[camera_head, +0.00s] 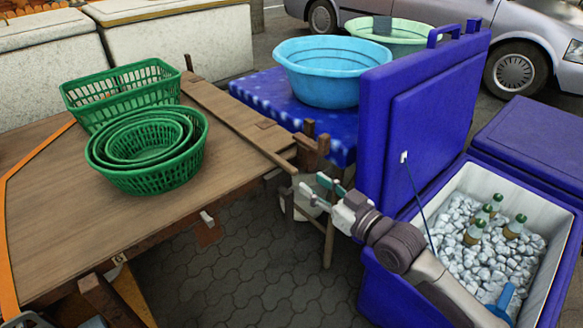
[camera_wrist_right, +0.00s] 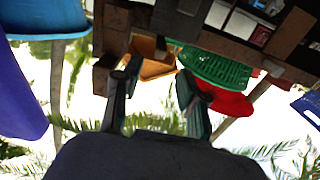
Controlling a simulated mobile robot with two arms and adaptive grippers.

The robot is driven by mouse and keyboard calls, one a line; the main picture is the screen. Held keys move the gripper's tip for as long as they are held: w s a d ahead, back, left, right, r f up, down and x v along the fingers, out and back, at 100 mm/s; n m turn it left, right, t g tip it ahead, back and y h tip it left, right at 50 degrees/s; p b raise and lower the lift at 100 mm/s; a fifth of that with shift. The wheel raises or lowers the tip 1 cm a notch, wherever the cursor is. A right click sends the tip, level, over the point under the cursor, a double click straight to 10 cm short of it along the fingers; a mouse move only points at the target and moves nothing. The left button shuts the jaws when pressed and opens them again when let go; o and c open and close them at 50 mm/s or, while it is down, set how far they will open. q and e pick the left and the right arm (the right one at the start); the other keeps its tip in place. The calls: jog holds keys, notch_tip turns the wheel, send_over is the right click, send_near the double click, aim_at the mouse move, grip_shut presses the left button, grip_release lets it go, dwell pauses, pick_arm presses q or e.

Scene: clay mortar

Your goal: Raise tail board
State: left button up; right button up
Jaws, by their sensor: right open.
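A wide brown wooden board (camera_head: 60,215) fills the left of the head view and lies flat, with green baskets on it. A long narrow wooden bar (camera_head: 235,122) runs along its far right side to a blocky wooden end (camera_head: 312,145). I cannot tell for sure which piece is the tail board. My right gripper (camera_head: 312,187) is open and empty, just off the board's right corner near the bar's tip. In the right wrist view its open fingers (camera_wrist_right: 157,92) point toward dark wooden pieces (camera_wrist_right: 112,40). My left gripper is not in view.
Green baskets (camera_head: 148,160) stand on the board. A blue cooler with its lid (camera_head: 425,110) raised holds ice (camera_head: 465,225) and bottles, close to my right arm. A light blue basin (camera_head: 330,70) sits on a blue table. Paving (camera_head: 250,260) is free below.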

aim_at(297, 172)
jog(key=b+x, duration=0.1)
jog(key=x, duration=0.7)
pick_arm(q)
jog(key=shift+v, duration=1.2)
pick_arm(e)
jog(key=shift+x, duration=0.75)
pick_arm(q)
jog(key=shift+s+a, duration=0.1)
pick_arm(e)
grip_shut()
